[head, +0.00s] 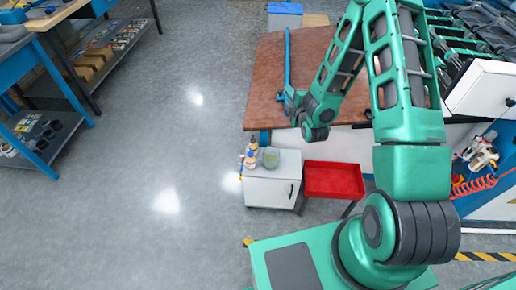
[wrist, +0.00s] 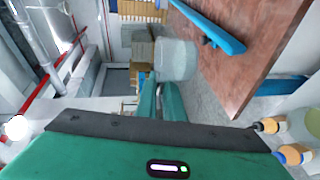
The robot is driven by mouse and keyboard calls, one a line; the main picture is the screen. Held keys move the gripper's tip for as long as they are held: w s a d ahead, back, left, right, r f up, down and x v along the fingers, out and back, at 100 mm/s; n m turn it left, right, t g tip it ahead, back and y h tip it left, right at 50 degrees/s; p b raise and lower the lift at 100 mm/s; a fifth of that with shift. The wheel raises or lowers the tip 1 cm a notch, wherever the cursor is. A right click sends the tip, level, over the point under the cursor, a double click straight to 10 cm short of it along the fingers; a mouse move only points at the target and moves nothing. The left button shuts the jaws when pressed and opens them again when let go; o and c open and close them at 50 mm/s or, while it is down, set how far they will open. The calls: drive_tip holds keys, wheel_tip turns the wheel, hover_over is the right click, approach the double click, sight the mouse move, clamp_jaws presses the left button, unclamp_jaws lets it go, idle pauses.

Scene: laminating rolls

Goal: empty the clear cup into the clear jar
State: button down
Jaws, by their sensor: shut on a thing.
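The clear cup (wrist: 175,60) shows in the wrist view as a pale, see-through, grey-white vessel at the fingertips. My gripper (wrist: 160,82) is shut on it; its green fingers reach up to the cup's near side. The cup's contents and exact tilt cannot be told. The clear jar (head: 271,158) stands upright on a small white cabinet, below my gripper in the picture. The jar (wrist: 306,126) is partly cut off at the wrist view's right edge.
A blue bar (head: 288,58) lies on the brown table (head: 262,85). The floor to the left is open.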

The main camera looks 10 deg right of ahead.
drive_tip(key=shift+a+f, duration=0.1)
drive_tip(key=shift+a, duration=0.3)
drive_tip(key=s+a+f+g+y, duration=0.1)
drive_tip(key=s+a+f, duration=0.1)
drive_tip(key=f, duration=0.6)
drive_tip(key=s+a+f+g+y, duration=0.1)
drive_tip(key=a+f+g, duration=0.1)
drive_tip(key=a+f, duration=0.3)
drive_tip(key=s+a+f+g, duration=0.2)
drive_tip(key=a+f, duration=0.2)
drive_tip(key=f, duration=0.8)
drive_tip(key=shift+s+a+y, duration=0.25)
drive_tip(key=shift+s+y, duration=0.1)
drive_tip(key=shift+y, duration=0.05)
drive_tip(key=shift+g, duration=0.4)
drive_tip(key=m+g+y, duration=0.1)
drive_tip(key=g, duration=0.3)
drive_tip(key=w+m+g+y, duration=0.1)
drive_tip(key=g, duration=0.2)
drive_tip(key=m+g+y, duration=0.1)
drive_tip(key=g, duration=0.3)
drive_tip(key=shift+w+d+r+g, duration=0.1)
drive_tip(key=shift+w+d+g, duration=0.1)
drive_tip(key=shift+d+g, duration=0.1)
